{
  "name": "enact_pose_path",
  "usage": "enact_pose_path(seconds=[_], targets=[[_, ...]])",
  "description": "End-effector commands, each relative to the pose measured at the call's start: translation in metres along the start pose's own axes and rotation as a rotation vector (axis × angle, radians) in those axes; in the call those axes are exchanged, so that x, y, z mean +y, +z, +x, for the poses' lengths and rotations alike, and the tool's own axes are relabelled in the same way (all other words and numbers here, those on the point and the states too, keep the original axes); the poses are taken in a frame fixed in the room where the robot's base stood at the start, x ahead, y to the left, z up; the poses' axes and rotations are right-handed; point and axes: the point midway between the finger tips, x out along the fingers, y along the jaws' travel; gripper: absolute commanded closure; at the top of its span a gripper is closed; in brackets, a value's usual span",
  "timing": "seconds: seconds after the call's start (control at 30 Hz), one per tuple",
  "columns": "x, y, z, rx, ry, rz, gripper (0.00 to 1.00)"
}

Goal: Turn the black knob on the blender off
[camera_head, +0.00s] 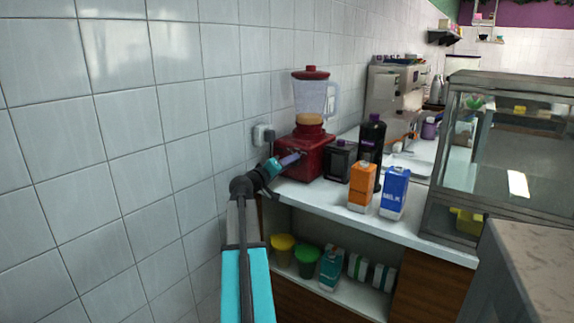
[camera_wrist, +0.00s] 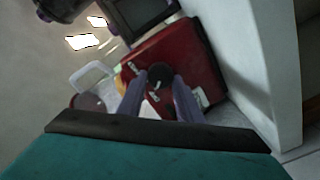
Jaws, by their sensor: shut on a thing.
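The red blender (camera_head: 306,157) stands on the counter against the tiled wall, with a clear jug (camera_head: 311,98) and a red lid on top. The jug holds some tan contents. In the wrist view the red blender base (camera_wrist: 192,55) lies just ahead. Its round black knob (camera_wrist: 160,75), with a light mark on it, sits between the tips of my two purple-grey fingers. My gripper (camera_wrist: 158,84) is shut on the knob. In the head view my gripper (camera_head: 297,156) meets the front of the base, and the knob is hidden there.
A black box-shaped container (camera_head: 339,160), a dark bottle (camera_head: 371,139), an orange carton (camera_head: 361,187) and a blue milk carton (camera_head: 394,193) stand right of the blender. A glass display case (camera_head: 505,150) is farther right. Tubs and cartons fill the shelf below. The tiled wall (camera_head: 120,130) is close on the left.

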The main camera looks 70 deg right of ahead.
Motion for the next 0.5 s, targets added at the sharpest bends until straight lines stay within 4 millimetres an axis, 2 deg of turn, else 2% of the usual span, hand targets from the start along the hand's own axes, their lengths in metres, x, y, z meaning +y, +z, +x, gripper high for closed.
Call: enact_pose_path(seconds=[0.27,0.3,0.4,0.5], targets=[[-0.0016,-0.0026,0.0006,0.007,-0.003,-0.003,0.90],[-0.0016,-0.0025,0.0006,0.007,-0.003,-0.002,0.63],[-0.0013,-0.0019,0.0005,0.005,-0.003,-0.002,0.49],[-0.0009,-0.0013,0.0004,0.004,-0.002,-0.001,0.49]])
